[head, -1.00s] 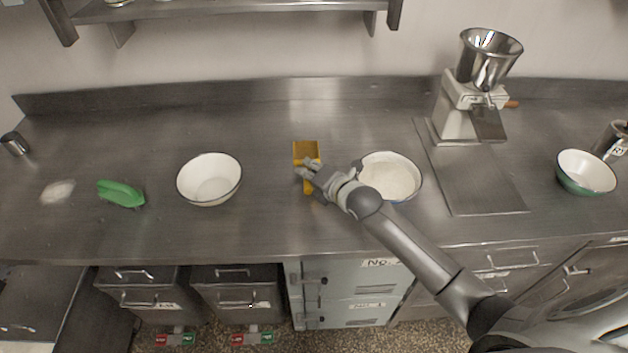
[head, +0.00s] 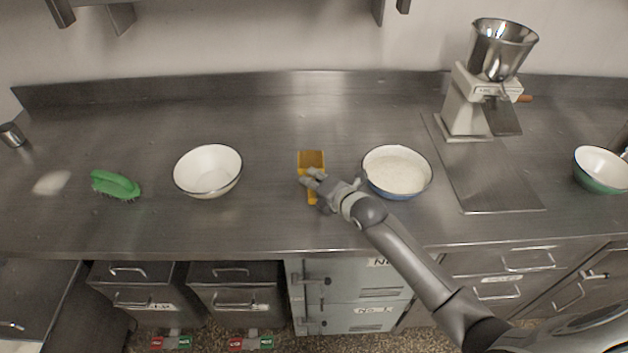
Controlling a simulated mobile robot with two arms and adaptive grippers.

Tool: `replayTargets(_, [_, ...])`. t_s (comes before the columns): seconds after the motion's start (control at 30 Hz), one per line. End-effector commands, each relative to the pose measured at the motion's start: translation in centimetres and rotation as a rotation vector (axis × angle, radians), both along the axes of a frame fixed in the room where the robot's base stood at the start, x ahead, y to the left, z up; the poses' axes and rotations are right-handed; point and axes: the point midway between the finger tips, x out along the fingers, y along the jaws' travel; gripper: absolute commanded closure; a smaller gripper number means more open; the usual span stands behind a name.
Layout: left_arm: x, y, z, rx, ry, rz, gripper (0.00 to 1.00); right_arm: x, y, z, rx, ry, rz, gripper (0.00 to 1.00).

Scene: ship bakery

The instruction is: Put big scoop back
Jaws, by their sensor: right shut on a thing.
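The big scoop (head: 312,159) is orange-yellow and sits at the middle of the steel counter, between two white bowls. Its handle end shows below my right gripper (head: 311,182). My right gripper is shut on the scoop, around its handle. I cannot tell whether the scoop touches the counter. My left gripper is not in view.
A green brush (head: 116,185) lies at the left, a mill (head: 487,85) stands at the right. The back counter is clear.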

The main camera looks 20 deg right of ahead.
Motion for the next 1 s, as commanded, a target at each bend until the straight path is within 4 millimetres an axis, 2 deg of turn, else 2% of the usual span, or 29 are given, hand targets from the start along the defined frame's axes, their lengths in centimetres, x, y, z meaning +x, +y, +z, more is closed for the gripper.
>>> replayTargets(0.57, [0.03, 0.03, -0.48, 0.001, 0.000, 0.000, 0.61, 0.04, -0.04, -0.62, -0.001, -0.002, 0.000, 1.00])
replayTargets(0.6, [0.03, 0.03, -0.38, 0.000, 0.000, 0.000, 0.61, 0.04, -0.02, -0.49, 0.000, -0.002, 0.000, 0.77])
replayTargets(0.73, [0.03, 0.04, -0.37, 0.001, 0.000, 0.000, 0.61, 0.04, -0.01, -0.50, -0.001, -0.002, 0.000, 0.60])
replayTargets(0.77, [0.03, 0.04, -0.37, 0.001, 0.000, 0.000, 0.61, 0.04, -0.01, -0.50, -0.001, -0.002, 0.000, 0.57])
replayTargets(1.0, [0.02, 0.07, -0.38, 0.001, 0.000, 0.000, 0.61, -0.02, 0.00, -0.65, -0.001, 0.002, 0.000, 0.57])
